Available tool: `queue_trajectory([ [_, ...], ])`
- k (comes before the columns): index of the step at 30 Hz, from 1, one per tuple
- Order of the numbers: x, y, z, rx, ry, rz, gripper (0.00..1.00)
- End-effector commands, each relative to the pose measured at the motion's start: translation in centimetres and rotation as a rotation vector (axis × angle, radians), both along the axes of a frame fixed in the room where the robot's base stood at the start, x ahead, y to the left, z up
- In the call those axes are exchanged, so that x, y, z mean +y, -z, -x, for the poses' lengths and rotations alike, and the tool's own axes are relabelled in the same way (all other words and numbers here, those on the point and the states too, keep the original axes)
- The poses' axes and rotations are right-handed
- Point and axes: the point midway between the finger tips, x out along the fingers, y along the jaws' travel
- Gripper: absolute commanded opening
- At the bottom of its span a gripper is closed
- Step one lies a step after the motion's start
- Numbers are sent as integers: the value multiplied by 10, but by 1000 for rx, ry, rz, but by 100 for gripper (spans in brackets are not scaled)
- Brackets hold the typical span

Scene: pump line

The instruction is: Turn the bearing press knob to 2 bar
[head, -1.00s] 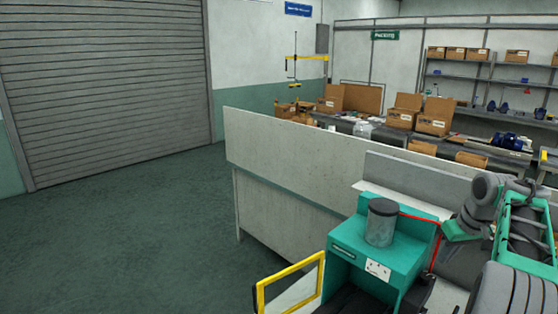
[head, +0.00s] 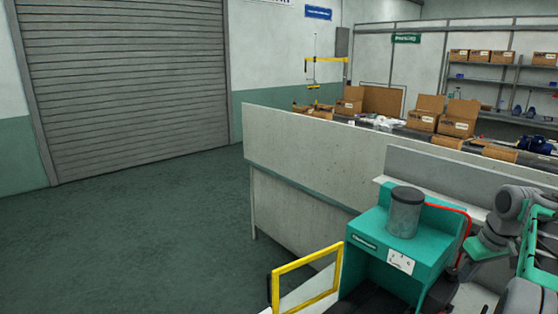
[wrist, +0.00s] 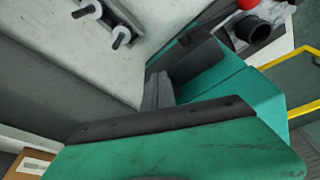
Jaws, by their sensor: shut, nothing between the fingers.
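No bearing press knob or bar scale can be made out for sure in either view. In the wrist view, a black round part (wrist: 250,30) and a red rounded part (wrist: 246,3) show at the top right, on a grey plate; I cannot tell whether either belongs to the press. My gripper (wrist: 158,86) shows near the middle of the wrist view, its narrow grey fingers together and empty, partly hidden by teal and black parts close to the camera. In the head view my arm is at the right edge and its gripper does not show.
A long pale bench panel (head: 320,160) runs across the head view. Two pegs, one of them a grey peg (wrist: 122,38), stick out of a plate in the wrist view. Cardboard boxes (head: 458,118) stand behind the panel. Open floor (head: 150,240) lies left, before a roller shutter (head: 125,90).

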Motion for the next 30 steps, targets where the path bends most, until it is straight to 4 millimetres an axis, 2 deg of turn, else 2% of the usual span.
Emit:
queue_trajectory([
  [18, 3, 0, -4, -2, -2, 0, 0],
  [30, 13, -1, -2, -3, -3, 1, 0],
])
